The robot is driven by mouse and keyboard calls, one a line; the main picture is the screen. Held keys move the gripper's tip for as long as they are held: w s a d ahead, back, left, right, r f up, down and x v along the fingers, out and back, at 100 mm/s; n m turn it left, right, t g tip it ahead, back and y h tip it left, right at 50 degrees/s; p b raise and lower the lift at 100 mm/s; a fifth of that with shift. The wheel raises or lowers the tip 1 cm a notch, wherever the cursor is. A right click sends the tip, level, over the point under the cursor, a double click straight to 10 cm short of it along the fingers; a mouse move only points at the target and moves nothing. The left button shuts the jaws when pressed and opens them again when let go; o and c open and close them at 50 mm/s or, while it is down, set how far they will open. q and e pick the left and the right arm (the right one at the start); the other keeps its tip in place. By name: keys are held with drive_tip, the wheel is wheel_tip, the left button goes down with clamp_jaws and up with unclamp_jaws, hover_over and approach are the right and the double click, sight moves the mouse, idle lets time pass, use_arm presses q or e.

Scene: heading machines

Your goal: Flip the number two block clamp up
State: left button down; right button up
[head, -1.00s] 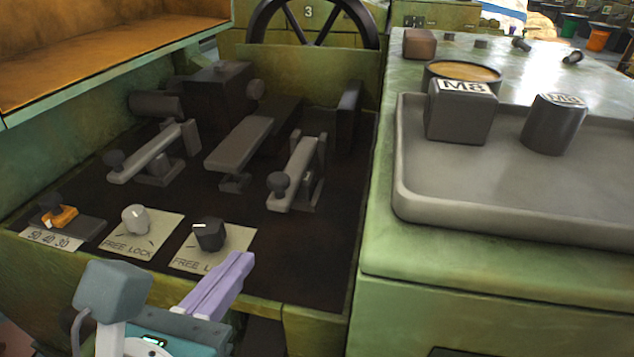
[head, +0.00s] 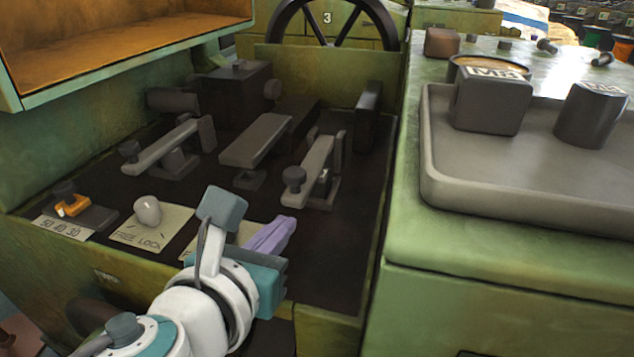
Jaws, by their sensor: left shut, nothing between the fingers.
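Two grey lever clamps with round knobs at their near ends lie low in the dark machine bed: a left clamp (head: 165,148) and a right clamp (head: 312,170). Both levers lie nearly flat, sloping slightly toward me. I cannot read a number on either, so I cannot tell which is number two. My left gripper (head: 272,236), with purple fingers, is shut and empty. It is in front of and below the right clamp's knob (head: 293,176), apart from it in the picture. Its wrist hides the right-hand dial. My right gripper is out of view.
A grey flat bar (head: 255,140) lies between the clamps. A white knob (head: 148,211) on a FREE LOCK plate and an orange switch (head: 72,206) stand at the front. A green cabinet with a grey tray (head: 432,150) borders the right side. An orange-lined shelf (head: 120,35) overhangs the left.

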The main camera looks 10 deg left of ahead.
use_arm(q)
drive_tip(key=shift+x, duration=0.9)
